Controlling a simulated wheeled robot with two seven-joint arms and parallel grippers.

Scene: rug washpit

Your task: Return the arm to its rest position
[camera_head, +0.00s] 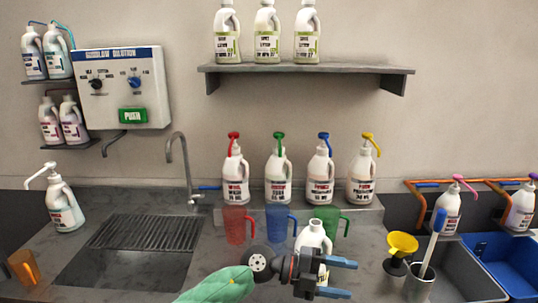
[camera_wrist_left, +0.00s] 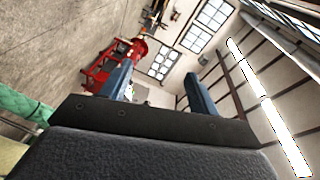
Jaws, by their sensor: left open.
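My left arm, in a green sleeve (camera_head: 217,286), comes in at the bottom of the head view. My left gripper (camera_head: 353,278) is held over the front of the counter, its two blue-grey fingers apart and pointing right. In the left wrist view the gripper (camera_wrist_left: 160,84) is open, with nothing between its fingers; a far wall, windows and red equipment show beyond. A white bottle (camera_head: 313,237) stands behind the gripper in the head view, its lower part hidden. My right gripper is not in view.
Red (camera_head: 236,226), blue (camera_head: 277,222) and green (camera_head: 328,219) jugs stand behind the arm, before a row of pump bottles. A yellow funnel (camera_head: 402,244) and a metal cup (camera_head: 420,285) are right of the gripper. A sink (camera_head: 125,270) is left, an orange cup (camera_head: 24,267) beyond it.

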